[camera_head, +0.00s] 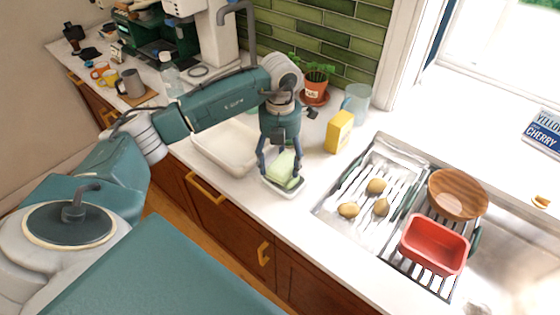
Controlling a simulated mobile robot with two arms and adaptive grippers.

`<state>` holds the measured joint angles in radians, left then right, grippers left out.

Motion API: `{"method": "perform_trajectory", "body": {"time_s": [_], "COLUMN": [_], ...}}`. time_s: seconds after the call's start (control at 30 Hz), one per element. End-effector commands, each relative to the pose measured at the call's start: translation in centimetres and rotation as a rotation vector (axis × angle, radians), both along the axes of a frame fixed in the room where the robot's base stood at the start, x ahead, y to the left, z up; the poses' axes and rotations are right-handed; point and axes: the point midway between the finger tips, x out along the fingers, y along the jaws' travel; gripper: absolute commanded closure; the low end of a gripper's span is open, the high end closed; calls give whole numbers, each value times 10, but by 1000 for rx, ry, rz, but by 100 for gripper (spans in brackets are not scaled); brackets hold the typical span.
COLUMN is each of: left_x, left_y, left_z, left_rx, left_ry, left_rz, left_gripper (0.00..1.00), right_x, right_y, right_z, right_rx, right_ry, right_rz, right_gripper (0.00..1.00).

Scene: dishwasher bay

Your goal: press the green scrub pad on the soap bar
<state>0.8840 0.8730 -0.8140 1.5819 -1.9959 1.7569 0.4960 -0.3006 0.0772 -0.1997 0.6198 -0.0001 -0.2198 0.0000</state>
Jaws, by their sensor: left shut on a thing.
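My left gripper (281,175) points down over the counter, with its fingers shut on the sides of a pale yellow-green block (283,163). A darker green layer, the green scrub pad (293,184), shows along its lower right side. The block is tilted and sits low over a small white dish (287,194) near the counter's front edge. The soap bar cannot be made out; the block and fingers cover most of the dish. I cannot tell whether the pad touches anything in the dish. My right gripper is not in view.
A white basin (222,150) lies just left of the dish. A yellow box (339,132), a potted plant (314,92) and a glass (356,103) stand behind. On the right are a drying rack (340,200), a wooden bowl (457,196) and a red tub (434,245).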

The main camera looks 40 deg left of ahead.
Motion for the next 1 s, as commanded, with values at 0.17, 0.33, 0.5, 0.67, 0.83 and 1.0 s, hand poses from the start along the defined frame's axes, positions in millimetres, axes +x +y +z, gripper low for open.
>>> {"method": "perform_trajectory", "body": {"time_s": [0.17, 0.33, 0.5, 0.67, 0.83, 1.0], "left_x": [0, 1, 1, 1, 0, 0], "left_y": [0, 1, 1, 0, 0, 0], "left_z": [19, 33, 47, 59, 63, 62], "left_rx": [1, 1, 1, 0, 0, 0], "left_ry": [-2, -2, -4, -3, -2, -2], "left_rz": [0, 1, 1, 1, 1, 1], "left_gripper": [53, 53, 53, 53, 53, 53], "right_x": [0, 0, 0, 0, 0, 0], "right_y": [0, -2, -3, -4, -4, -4], "right_z": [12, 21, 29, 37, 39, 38], "right_rx": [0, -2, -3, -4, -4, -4], "right_ry": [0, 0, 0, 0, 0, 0], "right_rz": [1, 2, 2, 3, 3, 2], "right_gripper": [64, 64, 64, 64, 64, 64]}}
